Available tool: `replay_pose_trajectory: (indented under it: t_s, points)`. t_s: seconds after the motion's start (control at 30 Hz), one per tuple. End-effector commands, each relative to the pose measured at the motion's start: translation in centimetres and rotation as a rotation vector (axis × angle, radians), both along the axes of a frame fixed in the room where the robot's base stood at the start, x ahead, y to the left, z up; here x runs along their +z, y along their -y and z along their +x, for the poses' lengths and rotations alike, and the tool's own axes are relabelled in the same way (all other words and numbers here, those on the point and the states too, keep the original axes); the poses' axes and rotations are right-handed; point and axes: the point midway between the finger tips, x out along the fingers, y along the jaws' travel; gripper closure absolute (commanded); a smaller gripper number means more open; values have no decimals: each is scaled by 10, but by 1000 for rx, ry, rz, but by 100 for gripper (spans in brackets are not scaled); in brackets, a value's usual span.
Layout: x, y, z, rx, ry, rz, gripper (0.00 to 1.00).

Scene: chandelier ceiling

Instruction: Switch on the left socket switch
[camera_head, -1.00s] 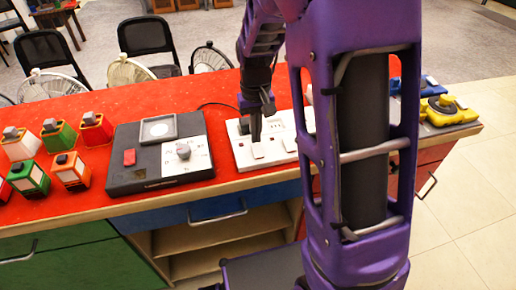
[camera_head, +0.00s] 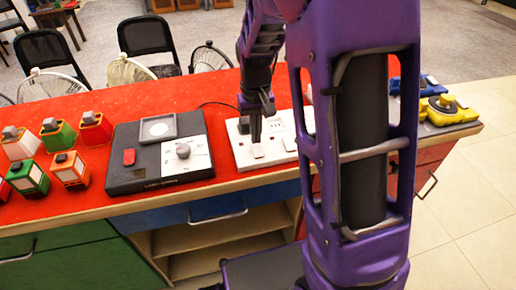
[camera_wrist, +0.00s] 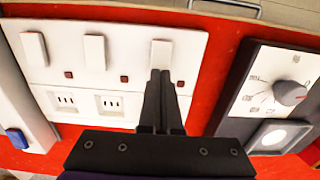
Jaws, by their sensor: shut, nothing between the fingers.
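A white socket board (camera_head: 240,152) lies on the red counter; it fills the left and middle of the wrist view (camera_wrist: 190,46). The wrist view is turned around relative to the head view. The left switch (camera_head: 258,151) is the rightmost rocker in the wrist view (camera_wrist: 161,52), with a small dark red indicator (camera_wrist: 181,84) beside it. Two more white rockers stand in the same row. My gripper (camera_head: 255,139) is shut and empty, pointing down at the left switch. In the wrist view, its fingertips (camera_wrist: 161,74) overlap that rocker's lower edge; contact cannot be told.
A dark box with a dial (camera_head: 183,151) stands close left of the board. Several coloured blocks sit farther left. Yellow and blue devices (camera_head: 441,110) are at the counter's right end. My arm hides the board's right end in the head view.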

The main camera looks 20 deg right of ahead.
Motion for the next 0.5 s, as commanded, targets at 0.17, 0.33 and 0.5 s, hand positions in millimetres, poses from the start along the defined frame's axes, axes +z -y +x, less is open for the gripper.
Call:
replay_pose_trajectory:
  t_s: [0.17,0.33,0.5]
  points:
    - [-3,0,0,0,-1,0,100]
    - [-6,0,0,0,0,0,100]
    - [-9,0,0,0,-1,0,100]
